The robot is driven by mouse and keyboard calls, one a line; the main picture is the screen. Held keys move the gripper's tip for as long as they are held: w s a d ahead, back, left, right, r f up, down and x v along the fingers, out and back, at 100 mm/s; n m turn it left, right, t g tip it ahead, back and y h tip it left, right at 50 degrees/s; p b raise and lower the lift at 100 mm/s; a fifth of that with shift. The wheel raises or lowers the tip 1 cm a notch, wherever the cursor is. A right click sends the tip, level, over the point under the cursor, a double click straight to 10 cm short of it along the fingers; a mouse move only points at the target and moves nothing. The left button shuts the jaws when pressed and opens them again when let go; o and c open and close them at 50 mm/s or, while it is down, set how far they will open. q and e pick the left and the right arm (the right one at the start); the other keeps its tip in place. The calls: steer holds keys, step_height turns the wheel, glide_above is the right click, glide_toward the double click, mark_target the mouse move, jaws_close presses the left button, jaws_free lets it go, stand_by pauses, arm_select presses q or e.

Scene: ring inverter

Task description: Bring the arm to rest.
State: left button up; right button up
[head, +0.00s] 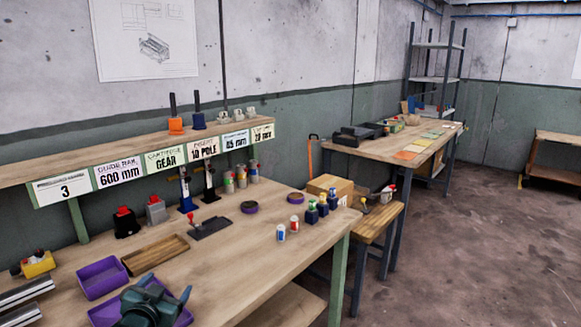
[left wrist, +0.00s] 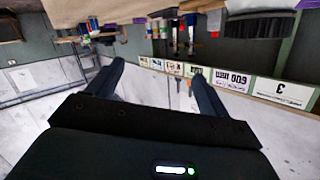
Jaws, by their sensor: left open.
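My left gripper (head: 166,286) is at the bottom of the head view, above a purple tray (head: 98,313) near the front of the workbench (head: 250,262). Its two dark fingers stand apart, with nothing seen between them. In the left wrist view, which looks upside down, the left gripper (left wrist: 157,75) shows its fingers spread, with the wall and label strip beyond. My right gripper is in neither view.
A second purple tray (head: 101,278) and a wooden tray (head: 155,254) lie just beyond the gripper. Small bottles (head: 312,211) and a cardboard box (head: 330,186) stand farther right. A labelled shelf (head: 150,148) overhangs the back. The bench's front right is mostly clear.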

arm_select(q)
steer(key=s+d+f+g+h, duration=0.1)
steer(key=s+d+f, duration=0.3)
steer(key=s+f, duration=0.25)
steer(key=s+d+f+g+h, duration=0.1)
steer(key=s+d+f, duration=0.35)
steer(key=s, duration=0.35)
steer(key=s+d+f+g, duration=0.1)
steer(key=s+d, duration=0.2)
steer(key=s, duration=0.5)
steer(key=s+d+f+g+h, duration=0.1)
steer(key=s+d+f, duration=0.1)
steer(key=s, duration=0.7)
steer(key=shift+s+d+f+n+g, duration=0.2)
steer(key=shift+d+n+g, duration=0.15)
steer(key=shift+d, duration=0.3)
